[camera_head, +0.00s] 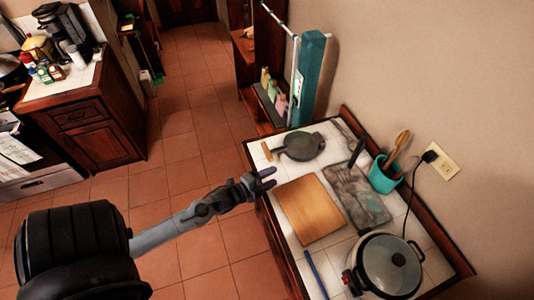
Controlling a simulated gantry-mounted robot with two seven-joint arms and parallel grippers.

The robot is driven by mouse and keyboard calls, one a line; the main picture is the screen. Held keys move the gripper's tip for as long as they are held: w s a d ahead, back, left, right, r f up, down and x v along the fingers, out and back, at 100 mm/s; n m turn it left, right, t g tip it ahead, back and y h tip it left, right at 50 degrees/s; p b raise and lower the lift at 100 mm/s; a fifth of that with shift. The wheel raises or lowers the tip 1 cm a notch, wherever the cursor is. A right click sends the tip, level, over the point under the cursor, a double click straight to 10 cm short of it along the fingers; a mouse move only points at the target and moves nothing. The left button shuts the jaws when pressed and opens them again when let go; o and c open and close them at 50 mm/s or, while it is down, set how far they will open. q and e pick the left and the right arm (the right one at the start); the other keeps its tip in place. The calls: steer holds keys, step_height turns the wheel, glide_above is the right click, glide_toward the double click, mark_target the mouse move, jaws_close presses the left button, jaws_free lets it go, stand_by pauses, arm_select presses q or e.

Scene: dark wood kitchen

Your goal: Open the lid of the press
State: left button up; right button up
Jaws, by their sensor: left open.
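The press (300,146) appears to be the dark grey, round, flat piece at the back left of the tiled counter, with a light wooden handle at its left. Its top looks flat and shut, though it is small in view. My left gripper (266,178) is open and empty, with its fingers at the counter's left edge, in front of the press and apart from it in the picture. My right gripper is not in view.
A wooden board (311,209) lies right of my left gripper, beside a grey stone slab (358,194). A teal utensil cup (384,175), a glass-lidded electric pot (388,264) and a blue stick (316,274) stand or lie nearby. Open floor lies left.

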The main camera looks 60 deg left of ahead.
arm_select(q)
steer(key=m+t+y+b, duration=0.2)
steer(key=b, duration=0.8)
glide_toward(266, 144)
steer(key=s+d, duration=0.1)
steer(key=d, duration=0.1)
steer(key=a+b, duration=0.1)
steer(key=b, duration=0.1)
steer(key=w+a+f+b, duration=0.1)
steer(key=shift+w+a+f+b, duration=0.1)
steer(key=shift+w+a+b, duration=0.15)
steer(key=shift+b, duration=0.1)
steer(key=shift+w, duration=0.15)
steer(key=shift+w+a+b, duration=0.2)
steer(key=shift+w+a, duration=0.1)
steer(key=shift+w, duration=1.4)
steer(key=shift+w+a+b, duration=0.25)
steer(key=shift+w+a, duration=0.05)
steer(key=shift+w, duration=1.4)
steer(key=shift+w+a+b, duration=0.2)
steer(key=shift+w+a, duration=0.1)
steer(key=shift+w, duration=1.4)
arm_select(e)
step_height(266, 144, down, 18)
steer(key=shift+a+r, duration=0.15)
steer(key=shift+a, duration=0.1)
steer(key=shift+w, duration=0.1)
